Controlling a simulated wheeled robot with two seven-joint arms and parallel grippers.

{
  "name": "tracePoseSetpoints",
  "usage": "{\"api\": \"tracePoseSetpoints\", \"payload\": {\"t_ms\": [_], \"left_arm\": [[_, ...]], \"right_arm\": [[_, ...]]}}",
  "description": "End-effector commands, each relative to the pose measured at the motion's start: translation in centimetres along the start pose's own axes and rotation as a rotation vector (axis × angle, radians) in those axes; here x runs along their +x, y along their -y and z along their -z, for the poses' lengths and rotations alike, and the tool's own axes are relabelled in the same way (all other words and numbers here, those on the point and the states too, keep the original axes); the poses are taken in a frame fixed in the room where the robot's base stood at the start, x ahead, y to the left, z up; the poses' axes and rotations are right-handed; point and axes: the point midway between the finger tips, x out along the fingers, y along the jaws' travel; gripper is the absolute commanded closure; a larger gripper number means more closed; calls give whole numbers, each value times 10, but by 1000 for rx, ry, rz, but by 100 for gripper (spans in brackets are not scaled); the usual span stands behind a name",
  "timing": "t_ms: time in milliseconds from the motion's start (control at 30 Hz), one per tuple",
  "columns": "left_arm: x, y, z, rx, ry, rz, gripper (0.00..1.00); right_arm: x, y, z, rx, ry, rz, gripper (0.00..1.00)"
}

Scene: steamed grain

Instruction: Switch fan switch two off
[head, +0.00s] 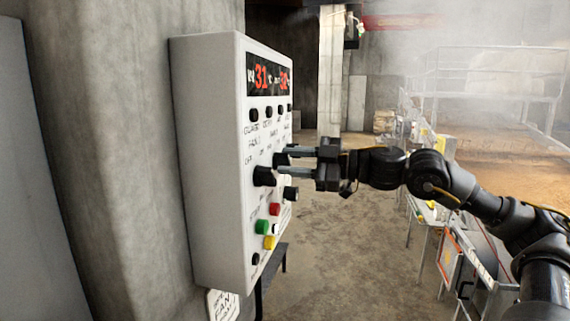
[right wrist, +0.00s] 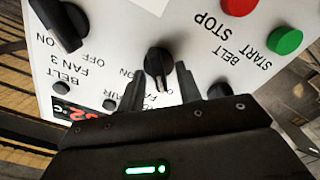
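A white control panel (head: 215,150) with a red digital display is mounted on the wall in the head view. It carries large black rotary knobs, one at the lower left (head: 264,176) and one further right (head: 291,193). My right gripper (head: 290,162) is at the panel front, its two fingers apart. In the right wrist view, where the panel is upside down, a black knob (right wrist: 158,62) stands just beyond the gap between the fingers (right wrist: 161,88). Its label is partly hidden, so I cannot read the number. A knob at upper left (right wrist: 60,20) is beside the "FAN 3" label. My left gripper is not in view.
Red (head: 275,209), green (head: 262,226) and yellow (head: 270,242) buttons sit below the knobs. The concrete floor (head: 335,240) right of the panel is open. Metal equipment and a steaming grain bed (head: 500,125) stand at the right.

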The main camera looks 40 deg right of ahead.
Motion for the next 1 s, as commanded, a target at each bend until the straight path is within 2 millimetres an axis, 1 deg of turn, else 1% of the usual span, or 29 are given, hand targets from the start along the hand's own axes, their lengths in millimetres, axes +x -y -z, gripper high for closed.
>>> {"api": "tracePoseSetpoints", "payload": {"t_ms": [133, 267, 367, 500, 700, 833, 1000], "left_arm": [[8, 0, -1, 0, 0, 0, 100], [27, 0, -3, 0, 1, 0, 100], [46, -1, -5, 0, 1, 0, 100], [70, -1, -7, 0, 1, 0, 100], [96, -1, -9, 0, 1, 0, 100], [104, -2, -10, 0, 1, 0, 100], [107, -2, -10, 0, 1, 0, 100]], "right_arm": [[-4, 2, -3, 0, 1, -1, 65], [-15, 4, -6, -2, 2, -2, 65], [-28, 6, -8, -4, 5, -3, 65], [-50, 5, -6, -5, 1, -5, 65], [-84, 4, -4, -4, -1, -6, 65], [-100, 2, -2, -2, 1, -3, 65], [-109, 1, 0, -1, 0, -1, 65]]}}
